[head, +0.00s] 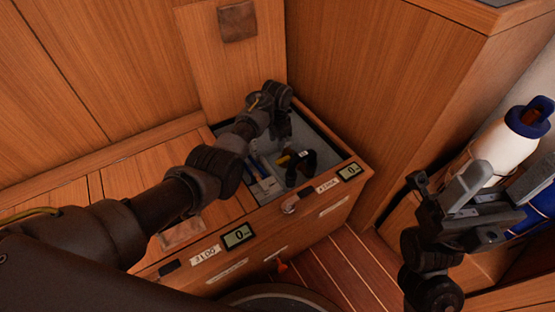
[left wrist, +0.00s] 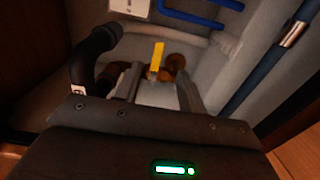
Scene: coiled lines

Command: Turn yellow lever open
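The yellow lever (left wrist: 157,56) stands upright in the left wrist view, near brownish-orange round fittings (left wrist: 175,66) inside a grey-walled compartment. My left gripper (left wrist: 158,84) is open, its two fingers apart, with the lever showing just beyond and between them. I cannot tell whether they touch it. In the head view a small yellow piece (head: 284,160) shows low in the open compartment, and my left gripper (head: 283,130) reaches down into it, partly hidden by its wrist. My right gripper (head: 490,200) is open and empty at the right, apart from the compartment.
A black curved hose (left wrist: 88,55) lies left of the lever, and blue pipes (left wrist: 275,65) run on the right. The wooden compartment front (head: 325,210) carries small displays and labels. A white bottle with a blue top (head: 505,145) stands behind my right gripper.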

